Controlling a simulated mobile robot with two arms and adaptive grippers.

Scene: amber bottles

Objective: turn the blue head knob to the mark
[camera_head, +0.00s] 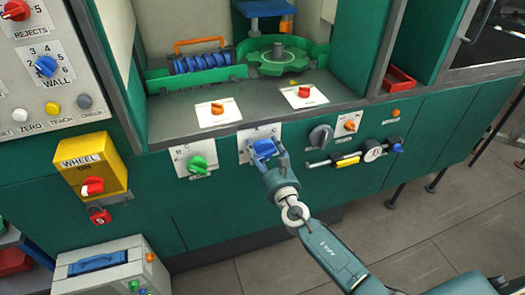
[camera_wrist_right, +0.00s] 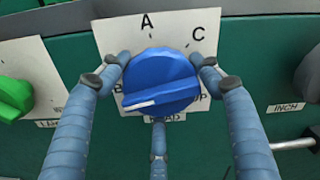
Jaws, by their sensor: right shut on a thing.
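The blue head knob (camera_head: 264,147) sits on a white plate on the green front panel, in the middle of the head view. In the right wrist view the knob (camera_wrist_right: 172,72) fills the centre, with a white pointer line at its lower left side. The plate (camera_wrist_right: 115,40) shows the letters A and C above the knob; lettering lower down is partly hidden by my fingers. My right gripper (camera_head: 266,152) is shut on the knob, with fingers at its left and right and one below. My left gripper is not in view.
A green knob (camera_head: 197,163) is to the left and a dark grey knob (camera_head: 320,136) to the right. A dial gauge (camera_head: 372,150) sits further right. The yellow wheel box (camera_head: 88,165) sticks out at the left. The floor at the lower right is mostly clear.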

